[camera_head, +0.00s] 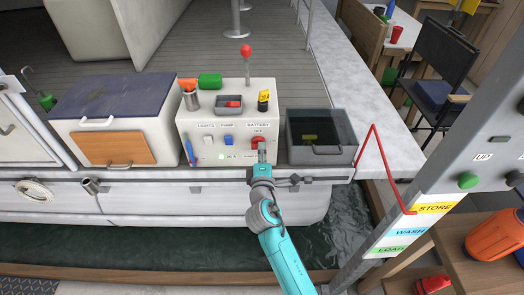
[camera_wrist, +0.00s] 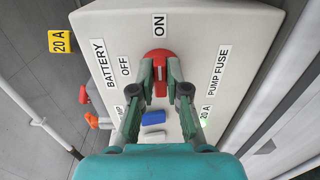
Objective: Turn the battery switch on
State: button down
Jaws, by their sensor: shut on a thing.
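The battery switch is a red knob (camera_wrist: 159,58) on the face of a white console (camera_head: 226,113). In the wrist view the ON label (camera_wrist: 159,25) is above the knob and the OFF label (camera_wrist: 125,66) is to its left. My gripper (camera_wrist: 160,83) is shut on the knob, one finger on each side. In the head view the red knob (camera_head: 257,141) shows just above my gripper (camera_head: 262,158).
A blue switch (camera_head: 227,140) and a white switch (camera_head: 209,141) sit left of the knob. A dark open bin (camera_head: 321,154) stands close on the right.

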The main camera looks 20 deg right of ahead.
dwell(0.6)
jog(key=c, duration=1.2)
grip_release()
jog(key=shift+o, duration=0.2)
jog(key=v, duration=1.2)
